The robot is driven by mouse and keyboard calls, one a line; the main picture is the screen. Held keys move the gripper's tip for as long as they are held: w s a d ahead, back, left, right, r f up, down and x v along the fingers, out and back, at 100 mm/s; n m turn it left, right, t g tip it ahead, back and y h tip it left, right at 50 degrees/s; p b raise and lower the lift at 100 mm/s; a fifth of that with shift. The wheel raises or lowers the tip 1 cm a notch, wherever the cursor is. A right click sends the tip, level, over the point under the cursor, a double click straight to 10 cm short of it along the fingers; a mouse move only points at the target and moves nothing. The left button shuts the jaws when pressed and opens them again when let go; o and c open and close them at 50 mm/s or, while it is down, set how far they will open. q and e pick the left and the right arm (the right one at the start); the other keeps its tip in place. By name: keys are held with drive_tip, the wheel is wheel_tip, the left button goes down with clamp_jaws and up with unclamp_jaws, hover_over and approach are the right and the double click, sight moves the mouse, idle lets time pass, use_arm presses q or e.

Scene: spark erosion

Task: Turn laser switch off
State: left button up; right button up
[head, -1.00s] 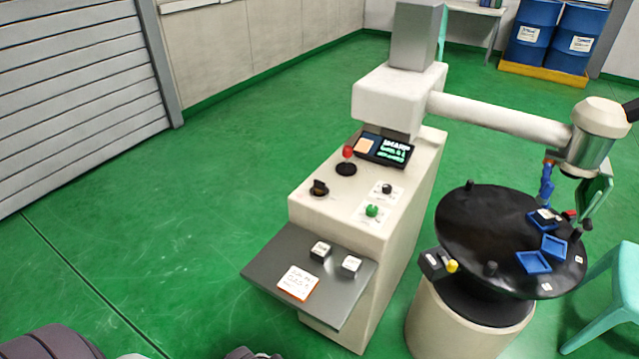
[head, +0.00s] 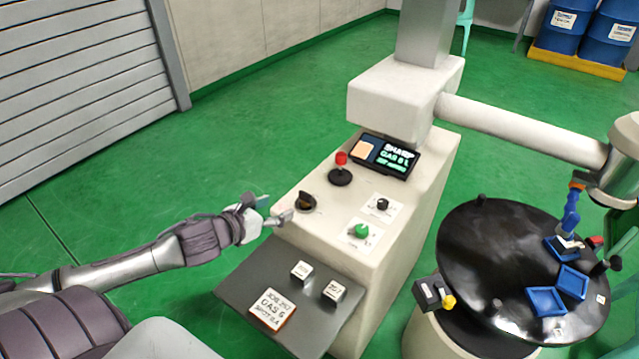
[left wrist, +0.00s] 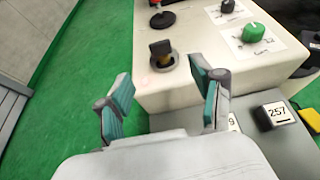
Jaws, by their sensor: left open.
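The machine console (head: 330,225) is a cream cabinet with several controls on its sloped top. A black rotary switch (head: 306,201) sits at its near left corner; it also shows in the left wrist view (left wrist: 162,54). I cannot read a label that marks it as the laser switch. A red-topped lever (head: 341,160), a black knob (head: 383,204) and a green knob (head: 361,231) are on the same top. My left gripper (head: 268,211) is open and empty, just left of the rotary switch. In the left wrist view its fingers (left wrist: 163,103) point toward the switch, apart from it. My right gripper is not seen.
A lit display (head: 388,156) is behind the controls. A round black table (head: 490,245) with blue trays stands at the right.

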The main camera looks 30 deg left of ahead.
sight(304, 196)
use_arm(q)
drive_tip(key=x, duration=0.9)
drive_tip(key=shift+r, duration=0.15)
drive_tip(key=x, duration=0.3)
drive_tip(key=shift+w, duration=0.1)
drive_tip(key=shift+w+f, duration=0.2)
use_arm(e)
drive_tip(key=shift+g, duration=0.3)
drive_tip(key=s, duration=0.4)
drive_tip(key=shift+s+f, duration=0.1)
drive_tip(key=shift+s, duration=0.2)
use_arm(q)
drive_tip(key=shift+c, duration=0.4)
drive_tip(key=shift+d, duration=0.1)
drive_tip(key=c, duration=1.1)
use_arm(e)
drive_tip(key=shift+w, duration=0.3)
